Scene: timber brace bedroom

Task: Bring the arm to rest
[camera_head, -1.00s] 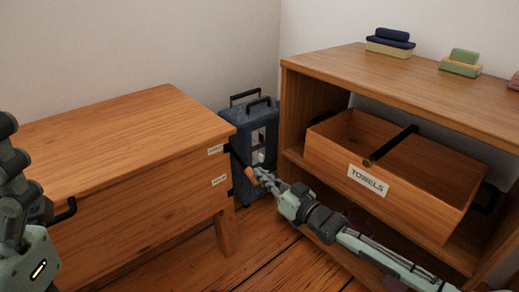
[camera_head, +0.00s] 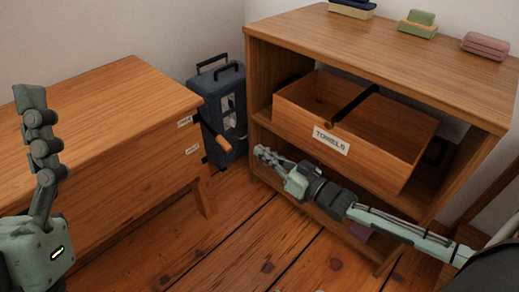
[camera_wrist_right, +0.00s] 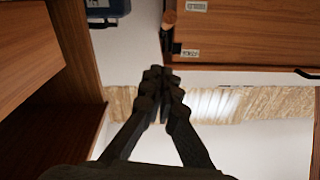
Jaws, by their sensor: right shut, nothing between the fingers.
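My right gripper (camera_head: 264,155) reaches in from the right in the head view, over the floor in front of the shelf unit. Its fingers are closed together with nothing between them, as the right wrist view (camera_wrist_right: 163,85) also shows. It is apart from the wooden-tipped handle (camera_head: 222,143) on the end of the wooden chest, which lies to its left. That handle tip also shows near the top of the right wrist view (camera_wrist_right: 170,18). My left gripper (camera_head: 38,125) stands upright at the left edge in front of the chest, seen side-on, so its opening cannot be judged.
The wooden chest (camera_head: 110,90) stands left. The shelf unit (camera_head: 400,45) at right holds a wooden box labelled TOWELS (camera_head: 365,150), close above my right arm. A blue carrier (camera_head: 222,95) stands between them. Floor (camera_head: 200,255) is clear in front.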

